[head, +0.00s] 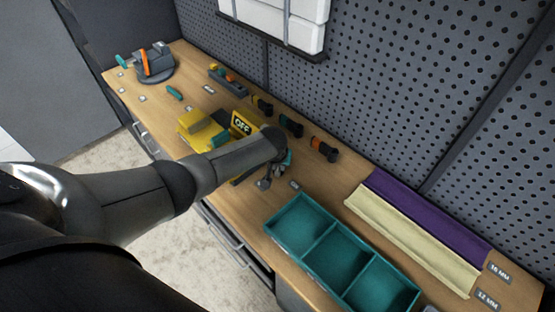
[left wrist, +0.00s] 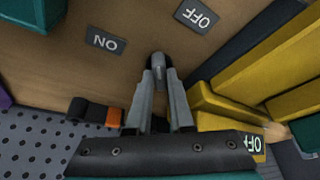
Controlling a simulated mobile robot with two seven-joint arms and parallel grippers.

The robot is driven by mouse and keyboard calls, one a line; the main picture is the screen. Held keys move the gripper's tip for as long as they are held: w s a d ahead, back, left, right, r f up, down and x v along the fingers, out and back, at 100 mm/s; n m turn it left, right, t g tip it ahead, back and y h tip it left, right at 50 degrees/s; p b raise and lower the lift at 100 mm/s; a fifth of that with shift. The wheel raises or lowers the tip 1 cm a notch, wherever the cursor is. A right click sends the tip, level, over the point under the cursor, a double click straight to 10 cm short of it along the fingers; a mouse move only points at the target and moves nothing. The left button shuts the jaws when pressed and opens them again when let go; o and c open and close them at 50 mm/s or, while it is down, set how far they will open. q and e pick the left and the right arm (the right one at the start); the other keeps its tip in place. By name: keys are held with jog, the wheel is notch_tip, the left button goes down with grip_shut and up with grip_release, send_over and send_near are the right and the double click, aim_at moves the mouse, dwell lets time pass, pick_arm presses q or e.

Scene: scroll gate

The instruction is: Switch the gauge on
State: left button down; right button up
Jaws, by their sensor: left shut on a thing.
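The yellow gauge (head: 192,128) stands on the bench left of my left gripper, and its dark sign (head: 242,124) reads OFF. Yellow blocks of it show in the left wrist view (left wrist: 250,85), with the OFF sign (left wrist: 254,143) at lower right. My left gripper (head: 268,180) is low over the bench, its fingers (left wrist: 160,88) shut on a small dark grey knob (left wrist: 158,64). An ON plate (left wrist: 105,41) lies left of the knob and an OFF plate (left wrist: 197,16) above right. The knob is between the two plates' sides. My right gripper is out of view.
A teal three-part tray (head: 335,240) and cream and purple channels (head: 410,237) lie to the right. Several dark cylinders with coloured bands (head: 290,125) line the back by the pegboard (head: 390,80). A grey round device (head: 155,65) stands at the far left.

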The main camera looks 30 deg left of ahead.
pick_arm(q)
jog(key=shift+d+n+y, duration=0.15)
jog(key=shift+n+y, duration=0.25)
jog(key=shift+n, duration=0.5)
jog(key=n, duration=0.2)
jog(key=shift+d+n+g+y, duration=0.1)
jog(key=shift+n+g+y, duration=0.3)
jog(key=n+g+b, duration=0.1)
jog(key=n, duration=0.2)
jog(key=shift+w+f+y, duration=0.1)
jog(key=shift+w+y, duration=0.05)
jog(key=shift+y, duration=0.25)
jog(key=shift+n+g+y+b, duration=0.45)
jog(key=shift+n+b, duration=0.7)
jog(key=shift+n, duration=0.45)
jog(key=shift+w, duration=0.1)
jog(key=c, duration=0.8)
grip_release()
